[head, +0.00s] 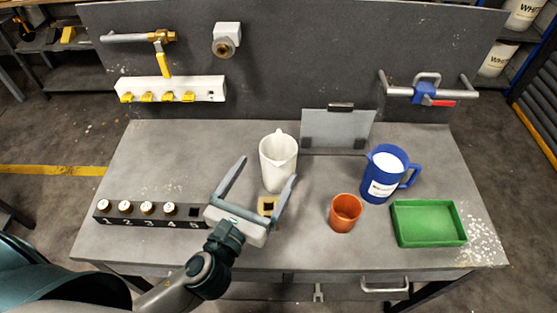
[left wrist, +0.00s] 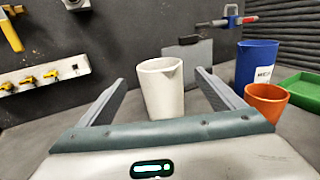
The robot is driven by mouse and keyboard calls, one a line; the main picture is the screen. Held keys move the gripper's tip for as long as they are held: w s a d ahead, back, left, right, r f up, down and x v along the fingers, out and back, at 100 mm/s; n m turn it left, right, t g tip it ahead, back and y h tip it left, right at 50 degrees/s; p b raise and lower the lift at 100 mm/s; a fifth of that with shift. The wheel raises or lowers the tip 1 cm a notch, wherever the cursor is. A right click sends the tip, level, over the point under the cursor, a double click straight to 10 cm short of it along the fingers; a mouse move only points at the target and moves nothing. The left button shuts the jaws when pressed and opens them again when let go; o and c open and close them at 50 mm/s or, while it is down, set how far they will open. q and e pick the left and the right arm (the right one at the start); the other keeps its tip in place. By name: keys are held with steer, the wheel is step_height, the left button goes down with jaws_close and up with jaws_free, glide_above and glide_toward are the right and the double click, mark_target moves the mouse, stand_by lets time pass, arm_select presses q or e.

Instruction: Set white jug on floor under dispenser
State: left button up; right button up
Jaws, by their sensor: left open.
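The white jug (head: 278,162) stands upright on the grey workbench, near its middle. In the left wrist view the jug (left wrist: 161,90) appears ahead, framed between the fingers. My left gripper (head: 268,168) is open and empty, its two fingers reaching toward the jug from the front; I cannot tell whether they touch it. A grey and brass wall fitting (head: 226,40) on the back panel may be the dispenser; I cannot tell for sure. My right gripper is not in view.
An orange cup (head: 345,213), a blue jug (head: 383,175) with white contents and a green tray (head: 428,222) stand to the right. A numbered block (head: 140,222) with brass pieces lies left. A small grey panel (head: 336,130) stands behind. The bench's back left is clear.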

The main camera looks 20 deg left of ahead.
mark_target(285, 140)
arm_select(q)
steer(key=w, duration=0.2)
steer(key=w+p, duration=0.1)
steer(key=w, duration=0.2)
steer(key=w+p, duration=0.1)
steer(key=w, duration=0.2)
steer(key=shift+w+d, duration=0.1)
steer(key=shift+d, duration=0.3)
steer(key=shift+w, duration=0.2)
steer(key=shift+w, duration=0.1)
steer(key=shift+w+d+f+p, duration=0.15)
steer(key=shift+w+p, duration=0.2)
steer(key=shift+w, duration=0.5)
steer(key=shift+w+d+f+p, duration=0.1)
steer(key=shift+w+p, duration=0.2)
steer(key=shift+w, duration=0.5)
steer(key=shift+w+d+f+p, duration=0.15)
steer(key=shift+w+p, duration=0.2)
steer(key=shift+w, duration=0.5)
steer(key=shift+a, duration=0.1)
steer(key=c, duration=1.6)
steer(key=shift+c, duration=0.2)
steer(key=shift+r, duration=0.15)
